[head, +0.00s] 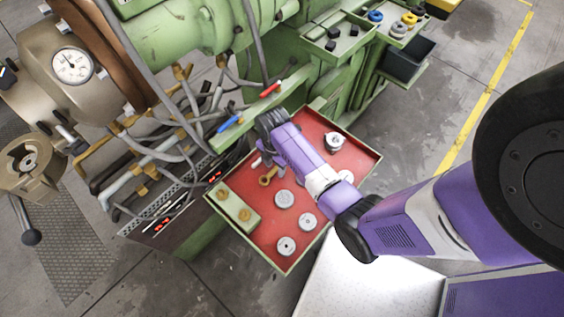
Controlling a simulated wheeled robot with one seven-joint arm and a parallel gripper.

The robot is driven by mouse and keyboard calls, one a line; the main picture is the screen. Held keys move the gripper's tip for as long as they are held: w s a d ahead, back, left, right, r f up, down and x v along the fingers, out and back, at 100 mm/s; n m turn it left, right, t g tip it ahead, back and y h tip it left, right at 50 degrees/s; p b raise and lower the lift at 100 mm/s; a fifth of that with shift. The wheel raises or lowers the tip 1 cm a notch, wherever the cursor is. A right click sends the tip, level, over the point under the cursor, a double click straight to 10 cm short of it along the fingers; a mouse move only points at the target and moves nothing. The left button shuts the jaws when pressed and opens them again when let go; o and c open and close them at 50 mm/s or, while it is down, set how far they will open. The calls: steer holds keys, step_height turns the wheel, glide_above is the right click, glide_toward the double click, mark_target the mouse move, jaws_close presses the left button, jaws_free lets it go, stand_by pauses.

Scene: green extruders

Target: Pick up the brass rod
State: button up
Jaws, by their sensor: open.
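A brass-coloured piece (267,177), which looks like the brass rod, lies on the red tray (318,183) near its left side. It is small in the head view, and part of it may be hidden by my arm. My gripper (259,160) is over the left part of the tray, close to the brass piece and just above it in the picture. It is open and mostly hidden behind my purple wrist. I cannot tell whether it touches the piece.
Grey discs (285,199) and a metal fitting (334,142) share the tray. A green block (234,206) with brass knobs sits at its left edge. Red-handled (270,88) and blue-handled (229,124) tools lie on a green ledge behind. Hoses (180,125) crowd the left.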

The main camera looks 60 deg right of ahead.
jaws_close()
steer(key=shift+r, duration=0.1)
stand_by(0.3)
